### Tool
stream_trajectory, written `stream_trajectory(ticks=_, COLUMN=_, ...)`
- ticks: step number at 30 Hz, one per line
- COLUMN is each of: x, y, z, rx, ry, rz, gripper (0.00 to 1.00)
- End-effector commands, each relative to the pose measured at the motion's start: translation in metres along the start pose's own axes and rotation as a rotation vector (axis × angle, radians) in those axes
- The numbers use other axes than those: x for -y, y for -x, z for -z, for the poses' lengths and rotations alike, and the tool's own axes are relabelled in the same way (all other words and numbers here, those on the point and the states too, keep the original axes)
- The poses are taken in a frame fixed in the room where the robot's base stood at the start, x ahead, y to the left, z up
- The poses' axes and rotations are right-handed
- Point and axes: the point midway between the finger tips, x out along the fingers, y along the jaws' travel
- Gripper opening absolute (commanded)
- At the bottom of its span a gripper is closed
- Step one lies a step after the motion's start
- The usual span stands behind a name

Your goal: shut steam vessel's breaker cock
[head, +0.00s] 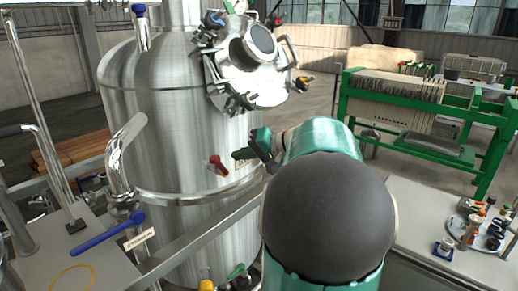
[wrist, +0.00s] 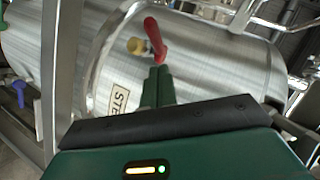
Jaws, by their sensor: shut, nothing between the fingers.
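The steam vessel (head: 170,110) is a large brushed-steel tank left of centre in the head view. It also fills the upper wrist view (wrist: 210,70), tilted, with a label (wrist: 120,100) reading "STE…", the rest hidden by my fingers. A small cock with a red handle (head: 217,165) sits on its side. In the wrist view the red handle (wrist: 155,38) stands beside a brass-coloured fitting (wrist: 137,46). No label naming the breaker cock is legible. My gripper (head: 237,154) is shut and empty, its tips (wrist: 158,70) close to the red handle; whether they touch is unclear.
A bright lidded port (head: 245,65) with several clamps projects above my gripper. A steel rail (head: 205,235) runs below. A blue lever (head: 105,233) and bent pipe (head: 122,160) stand left. A green filter press (head: 420,105) and a bench (head: 440,220) are right.

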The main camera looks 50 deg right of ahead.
Motion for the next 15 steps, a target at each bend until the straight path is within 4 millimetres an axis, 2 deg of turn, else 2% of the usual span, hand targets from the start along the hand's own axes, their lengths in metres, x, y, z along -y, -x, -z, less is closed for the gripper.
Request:
stream_trajectory(ticks=6, x=0.001, y=-0.016, z=-0.017, rx=-0.002, ry=0.001, rz=0.001, gripper=0.0)
stream_trajectory(ticks=15, x=0.0, y=-0.017, z=-0.02, rx=-0.002, ry=0.002, rz=0.0, gripper=0.0)
